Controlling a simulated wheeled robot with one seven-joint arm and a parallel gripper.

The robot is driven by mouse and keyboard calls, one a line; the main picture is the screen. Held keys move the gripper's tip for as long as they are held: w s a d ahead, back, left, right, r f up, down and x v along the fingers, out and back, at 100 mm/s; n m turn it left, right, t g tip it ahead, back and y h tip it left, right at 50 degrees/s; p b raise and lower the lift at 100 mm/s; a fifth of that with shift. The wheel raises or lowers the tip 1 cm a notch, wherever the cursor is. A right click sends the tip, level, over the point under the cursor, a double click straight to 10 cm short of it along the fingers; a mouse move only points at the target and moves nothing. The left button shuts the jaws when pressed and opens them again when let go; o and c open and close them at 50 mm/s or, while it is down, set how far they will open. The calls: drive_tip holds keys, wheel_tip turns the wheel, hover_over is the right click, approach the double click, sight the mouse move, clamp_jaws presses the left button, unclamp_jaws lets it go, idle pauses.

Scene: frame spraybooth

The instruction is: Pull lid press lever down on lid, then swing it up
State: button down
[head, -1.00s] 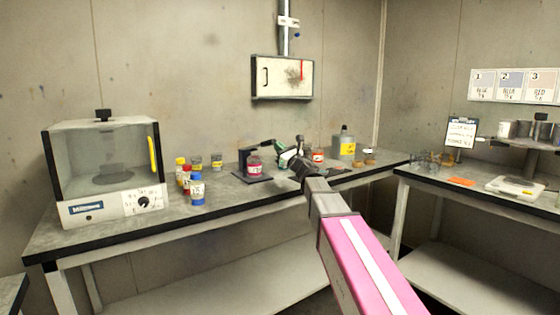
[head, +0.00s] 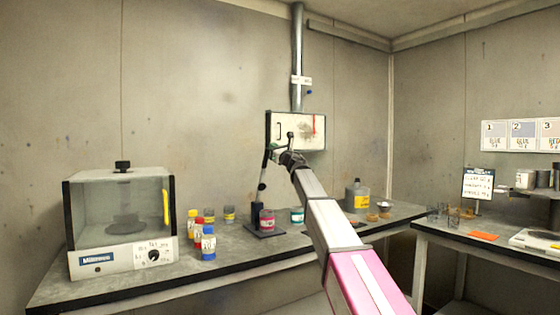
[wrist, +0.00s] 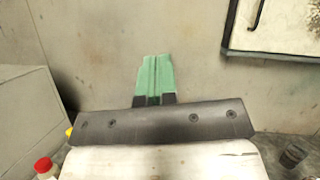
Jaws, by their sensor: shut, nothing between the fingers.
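The lid press has a flat black base (head: 264,233) on the left bench, and a jar with red contents and a pale label (head: 267,222) stands on it. Its lever (head: 262,182) now stands nearly upright at the rear left of the jar, clear above the lid. My gripper (head: 270,153) is high, beside the top of the lever; I cannot tell whether they touch. In the wrist view its green fingertips (wrist: 155,78) are together with nothing between them. The lever cannot be made out in the wrist view.
A clear-walled machine (head: 120,215) stands at the left of the bench. Small bottles, including a blue-capped one (head: 208,243), stand between it and the press. A green-labelled jar (head: 297,216) and a grey can (head: 357,196) stand right. A wall box (head: 310,130) hangs behind my gripper.

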drive_tip(key=x, duration=0.5)
drive_tip(key=shift+w+d+r, duration=0.1)
drive_tip(key=shift+w, duration=0.4)
drive_tip(key=shift+s, duration=0.1)
